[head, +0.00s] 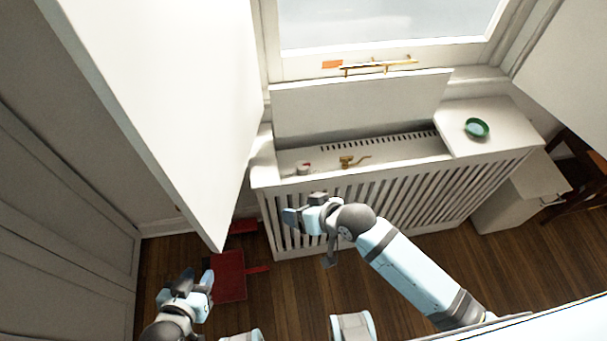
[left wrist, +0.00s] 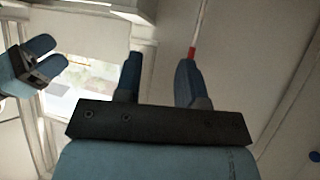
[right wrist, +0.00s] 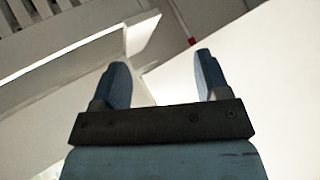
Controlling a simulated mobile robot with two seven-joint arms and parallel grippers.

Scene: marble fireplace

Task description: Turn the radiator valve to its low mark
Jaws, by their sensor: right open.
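In the head view a small white knob with a red mark (head: 303,168) sits in the left of the open top of the slatted radiator cover (head: 262,177); it looks like the radiator valve. Its setting is too small to read. A brass lever fitting (head: 347,161) is just right of it. My right gripper (head: 304,207) is in front of the cover's slats, below the knob in the picture and apart from it. Its fingers are spread and empty in the right wrist view (right wrist: 163,78). My left gripper (head: 197,279) is low at the left, open and empty in the left wrist view (left wrist: 157,80).
The raised lid (head: 360,105) stands behind the opening. A green dish (head: 476,128) is on the cover's right top. A large white panel (head: 165,80) hangs at the left, close to the knob's side. Red items (head: 229,272) lie on the wooden floor.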

